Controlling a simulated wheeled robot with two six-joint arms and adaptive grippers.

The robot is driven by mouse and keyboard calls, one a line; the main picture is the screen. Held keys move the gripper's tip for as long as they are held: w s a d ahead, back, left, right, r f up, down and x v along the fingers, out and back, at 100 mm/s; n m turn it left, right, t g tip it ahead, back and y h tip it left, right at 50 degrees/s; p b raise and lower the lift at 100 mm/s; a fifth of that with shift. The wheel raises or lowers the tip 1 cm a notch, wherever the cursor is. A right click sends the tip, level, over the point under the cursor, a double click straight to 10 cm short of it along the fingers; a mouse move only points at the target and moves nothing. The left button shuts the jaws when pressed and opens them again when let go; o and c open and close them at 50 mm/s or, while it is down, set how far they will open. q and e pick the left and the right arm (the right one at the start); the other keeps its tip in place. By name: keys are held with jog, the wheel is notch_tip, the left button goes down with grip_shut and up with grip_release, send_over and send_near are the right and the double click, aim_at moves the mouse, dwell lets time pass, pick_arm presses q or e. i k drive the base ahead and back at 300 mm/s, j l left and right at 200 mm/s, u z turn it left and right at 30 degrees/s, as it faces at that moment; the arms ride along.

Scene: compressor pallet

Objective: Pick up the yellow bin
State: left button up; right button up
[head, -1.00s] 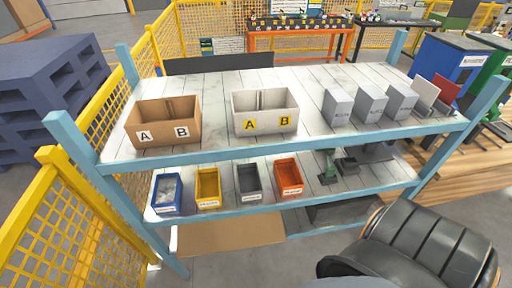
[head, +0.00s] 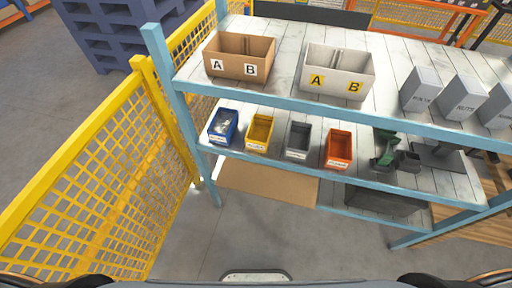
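The yellow bin (head: 260,132) stands on the middle shelf (head: 300,166) of the blue-framed rack, between a blue bin (head: 223,126) on its left and a grey bin (head: 298,140) on its right. It is upright, with a white label on its front, and looks empty. Neither of my grippers shows in the head view. Only dark parts of my own body show along the bottom edge.
An orange bin (head: 338,148) and a green device (head: 386,150) stand further right on that shelf. A brown box (head: 240,58) and a white box (head: 338,74) stand above. A yellow mesh fence (head: 90,190) runs along the left. Floor in front is clear.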

aim_at(258, 137)
jog(key=z, duration=1.95)
jog(key=i+l, duration=0.15)
jog(key=l, duration=0.15)
jog(key=i+l, duration=0.15)
jog(key=l, duration=0.2)
jog(key=i+l, duration=0.35)
jog(key=l, duration=0.3)
